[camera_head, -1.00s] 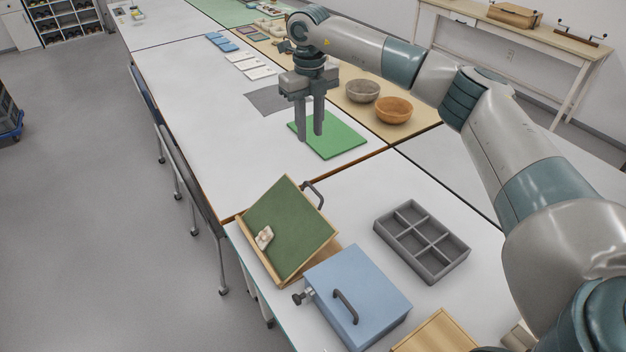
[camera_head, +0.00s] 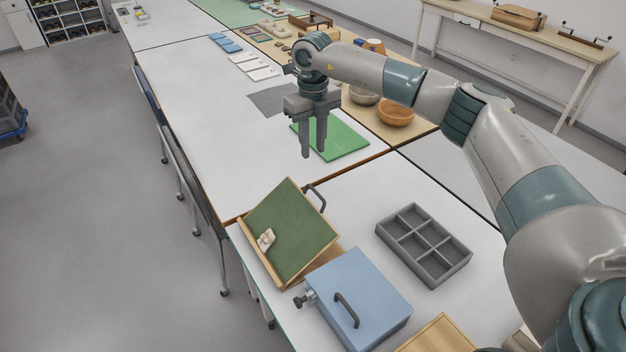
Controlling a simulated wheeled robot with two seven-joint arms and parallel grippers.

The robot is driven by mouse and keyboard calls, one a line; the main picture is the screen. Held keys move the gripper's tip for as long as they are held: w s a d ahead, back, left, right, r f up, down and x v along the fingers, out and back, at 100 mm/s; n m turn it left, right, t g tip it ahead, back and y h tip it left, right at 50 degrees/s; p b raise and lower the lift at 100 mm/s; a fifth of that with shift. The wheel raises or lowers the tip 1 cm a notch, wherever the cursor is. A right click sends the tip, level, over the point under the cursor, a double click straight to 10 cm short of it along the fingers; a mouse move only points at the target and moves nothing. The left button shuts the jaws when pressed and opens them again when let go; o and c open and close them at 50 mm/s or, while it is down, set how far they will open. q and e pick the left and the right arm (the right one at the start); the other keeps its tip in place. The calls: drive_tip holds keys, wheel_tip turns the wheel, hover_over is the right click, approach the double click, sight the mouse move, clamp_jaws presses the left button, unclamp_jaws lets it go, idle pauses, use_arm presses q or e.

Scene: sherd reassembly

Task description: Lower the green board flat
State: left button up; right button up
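The green board (camera_head: 293,226) stands tilted in its wooden frame on the near table, with a dark handle (camera_head: 316,196) at its upper right edge. A small pale sherd (camera_head: 266,240) rests low on its face at the left. My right gripper (camera_head: 313,153) points down above the far table, beyond the board and apart from it, near the bright green mat. Its two fingers are apart with nothing seen between them. My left gripper is not in this view.
A blue box (camera_head: 375,285) with a handle and a grey divided tray (camera_head: 408,250) stand right of the board. The bright green mat (camera_head: 345,138) lies on the far table. Wooden bowls (camera_head: 396,112) stand behind it. White table (camera_head: 345,185) is bare between board and mat.

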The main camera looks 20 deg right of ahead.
wheel_tip(320, 180, down, 14)
drive_tip(key=p, duration=0.4)
drive_tip(key=shift+r+p, duration=0.2)
drive_tip(key=shift+p, duration=0.15)
drive_tip(key=shift+c, duration=0.7)
clamp_jaws()
idle(0.4)
drive_tip(key=shift+o, duration=0.7)
unclamp_jaws()
drive_tip(key=shift+r, duration=0.1)
